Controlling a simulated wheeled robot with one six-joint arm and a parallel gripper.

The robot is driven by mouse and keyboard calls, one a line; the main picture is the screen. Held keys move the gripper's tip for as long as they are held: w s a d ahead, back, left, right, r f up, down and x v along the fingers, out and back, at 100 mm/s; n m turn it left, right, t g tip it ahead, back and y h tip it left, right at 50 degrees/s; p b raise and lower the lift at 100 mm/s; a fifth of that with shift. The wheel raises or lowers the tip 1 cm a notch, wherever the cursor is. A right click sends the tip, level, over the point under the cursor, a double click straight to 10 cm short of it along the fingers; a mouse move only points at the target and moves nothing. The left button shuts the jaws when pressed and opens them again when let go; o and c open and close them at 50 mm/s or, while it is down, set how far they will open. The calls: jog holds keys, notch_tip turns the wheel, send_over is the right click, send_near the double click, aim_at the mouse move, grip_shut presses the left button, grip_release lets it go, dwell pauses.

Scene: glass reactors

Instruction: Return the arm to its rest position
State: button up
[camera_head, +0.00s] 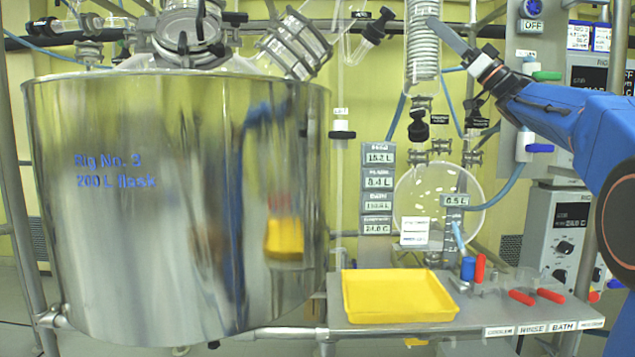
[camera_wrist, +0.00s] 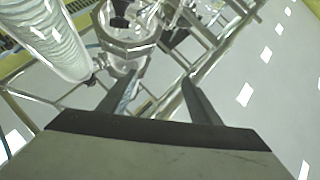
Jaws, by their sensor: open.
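My blue arm reaches in from the right in the head view. My gripper (camera_head: 455,42) is raised high, close to the coiled glass condenser (camera_head: 423,50), and points up and to the left. In the wrist view my gripper (camera_wrist: 158,82) has its two dark fingers apart with nothing held between them. Glass fittings (camera_wrist: 125,40) and metal frame bars show beyond the fingertips. The coiled condenser (camera_wrist: 45,35) is at the upper left of the wrist view. I cannot tell the exact gap between my gripper and the condenser.
A round glass flask (camera_head: 420,200) hangs behind. Control boxes (camera_head: 557,235) stand at right.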

jog(key=s+d+f+m+t+h, duration=0.1)
jog(key=s+d+f+m+h, duration=0.15)
jog(key=f+m+h, duration=0.55)
jog(key=s+d+f+m+t+h, duration=0.1)
jog(key=s+f+m+t+h, duration=0.3)
jog(key=f+h, duration=0.75)
jog(key=s+d+f+m+g+h, duration=0.15)
jog(key=f+m+h, duration=0.55)
jog(key=f, duration=0.7)
jog(key=s+a+f+n+g+y, duration=0.1)
jog(key=s+f+g, duration=0.4)
jog(key=s+f, duration=1.1)
jog(key=s+a+f+n+g+y, duration=0.1)
jog(key=s+a+f+n+g, duration=0.2)
jog(key=s+f, duration=1.3)
notch_tip(320, 180, down, 6)
jog(key=a+g, duration=0.2)
jog(key=g, duration=0.1)
jog(key=shift+s+a+y, duration=0.15)
jog(key=shift+a+y, duration=0.05)
jog(key=shift+y, duration=0.15)
